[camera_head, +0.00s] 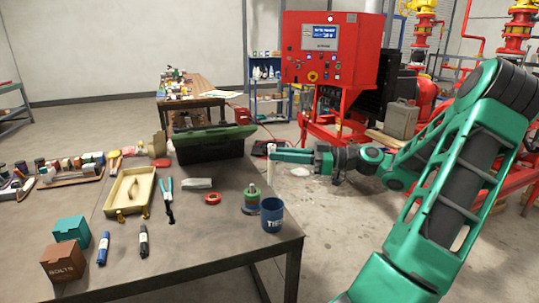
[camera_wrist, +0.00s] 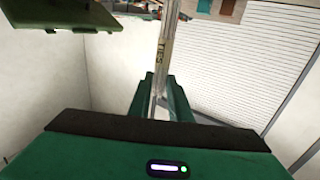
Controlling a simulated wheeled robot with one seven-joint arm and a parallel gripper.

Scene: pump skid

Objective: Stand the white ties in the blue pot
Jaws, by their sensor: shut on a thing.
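The white ties (camera_head: 268,188) are a slim pale upright bundle at the table's right end. In the wrist view the bundle (camera_wrist: 164,45), marked TIES, rises between the two green fingers. My gripper (camera_head: 274,152) is shut on it near its upper end; the fingers also show in the wrist view (camera_wrist: 160,95). The blue pot (camera_head: 272,218), with white lettering, stands upright near the table's right front corner, below my gripper. The lower end of the ties meets the pot's rim in the head view. I cannot tell whether it is inside the mouth. The pot is not identifiable in the wrist view.
A stack of coloured rings (camera_head: 251,201) stands close left of the pot. A dark green-lidded toolbox (camera_head: 212,146) stands behind. The front middle tabletop is clear.

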